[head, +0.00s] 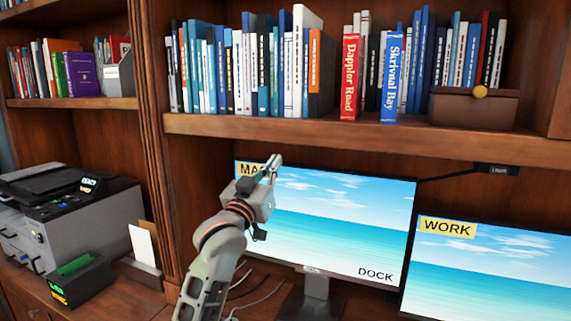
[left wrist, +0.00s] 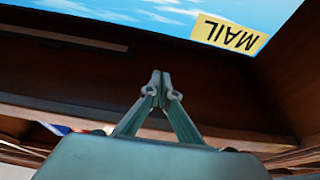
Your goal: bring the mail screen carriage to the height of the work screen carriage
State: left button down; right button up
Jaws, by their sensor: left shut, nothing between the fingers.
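The mail screen (head: 340,225) shows a beach picture, a "DOCK" mark and a yellow label partly covered by my left gripper. Its stand neck (head: 316,287) shows below it; the carriage behind the panel is hidden. The work screen (head: 490,275) stands to its right, its top edge lower in the picture; its lower part is cut off. My left gripper (head: 274,165) is shut and empty, pointing up at the mail screen's top left corner; I cannot tell whether it touches. In the left wrist view the shut fingertips (left wrist: 160,78) are near the upside-down mail label (left wrist: 228,33).
A bookshelf (head: 350,135) full of books runs above the screens, with a wooden box (head: 473,108) at its right. Cables (head: 255,297) lie below the mail screen.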

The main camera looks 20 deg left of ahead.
aim_at(285, 164)
pick_arm(q)
jog(key=w, duration=0.2)
jog(key=w+f, duration=0.1)
jog(key=w, duration=0.1)
jog(key=w+f, duration=0.1)
jog(key=w, duration=0.2)
jog(key=shift+d, duration=0.1)
pick_arm(e)
jog(key=shift+w+d+r, duration=0.15)
jog(key=shift+w+d, duration=0.15)
jog(key=shift+w, duration=0.15)
jog(key=shift+s+a, duration=0.1)
jog(key=shift+a, duration=0.15)
